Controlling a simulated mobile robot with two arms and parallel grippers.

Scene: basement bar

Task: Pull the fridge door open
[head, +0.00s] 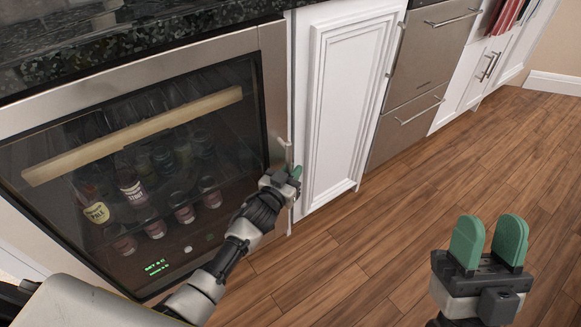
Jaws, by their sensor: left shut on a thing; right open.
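The fridge (262,47) is under the dark counter at the left, with a steel-framed glass door. The door looks closed, and bottles and cans show through its glass. My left gripper (293,174) is at the right edge of the door frame, shut on what looks like the door's handle (284,150); the fingers partly hide the spot. My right gripper (488,243) is open and empty, above the wooden floor at the lower right, apart from the fridge. Its two green fingers point up.
A white cabinet panel (337,100) stands right beside the fridge. Steel drawers (420,75) with bar handles and more white cabinets follow to the right. The wooden floor (370,240) in front is clear. A dark stone countertop (130,32) overhangs the fridge.

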